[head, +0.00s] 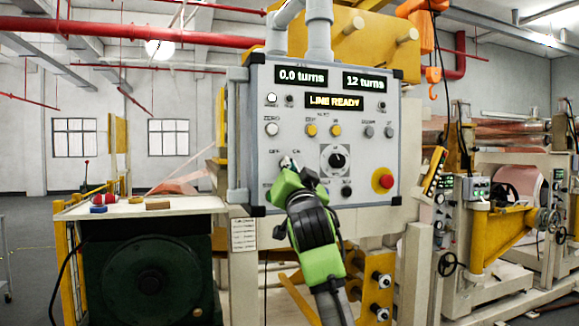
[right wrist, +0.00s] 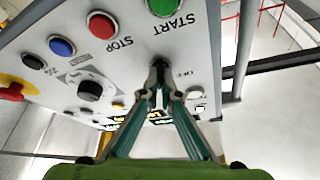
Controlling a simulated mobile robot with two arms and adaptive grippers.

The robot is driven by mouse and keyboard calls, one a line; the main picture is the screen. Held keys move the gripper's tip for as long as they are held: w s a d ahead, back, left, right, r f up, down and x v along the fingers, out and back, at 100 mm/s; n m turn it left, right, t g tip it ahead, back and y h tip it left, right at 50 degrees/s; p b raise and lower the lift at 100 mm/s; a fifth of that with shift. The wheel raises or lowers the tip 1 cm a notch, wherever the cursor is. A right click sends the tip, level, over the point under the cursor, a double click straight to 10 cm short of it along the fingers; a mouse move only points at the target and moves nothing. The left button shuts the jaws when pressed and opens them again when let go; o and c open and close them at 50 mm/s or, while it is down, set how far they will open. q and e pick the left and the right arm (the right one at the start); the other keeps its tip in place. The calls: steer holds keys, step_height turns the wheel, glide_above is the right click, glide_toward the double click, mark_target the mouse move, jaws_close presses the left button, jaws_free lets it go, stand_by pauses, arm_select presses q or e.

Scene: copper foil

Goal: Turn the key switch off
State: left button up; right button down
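The grey control panel (head: 300,100) fills the middle of the head view and reads LINE READY. My right gripper (head: 288,164) reaches the panel's lower left, just under the OFF and ON lettering. In the right wrist view, its two fingertips (right wrist: 160,76) are nearly together against the panel face, with a narrow gap. They close on the spot of the key switch, whose body and key are mostly hidden behind them, so its angle cannot be read. My left gripper is not in view.
Close by are a black rotary knob (head: 338,160), a red emergency button (head: 383,181) on yellow, and, in the wrist view, the green START (right wrist: 165,5) and red STOP (right wrist: 102,25) buttons. A bench (head: 140,207) with small items stands left.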

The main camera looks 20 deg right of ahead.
steer(key=shift+d+r+n+g+y+p, duration=0.1)
steer(key=shift+n+y+p, duration=1.55)
steer(key=shift+n, duration=1.1)
steer(key=shift+d+f+n+g+y+p, duration=0.15)
steer(key=shift+n+y+p, duration=0.95)
steer(key=shift+n+p, duration=1.3)
steer(key=shift+d+r+n+g+y+p, duration=0.15)
steer(key=shift+n+y+p, duration=1.35)
steer(key=shift+n, duration=1.55)
steer(key=c, duration=2.3)
jaws_free()
steer(key=shift+w, duration=0.15)
steer(key=shift+a, duration=0.1)
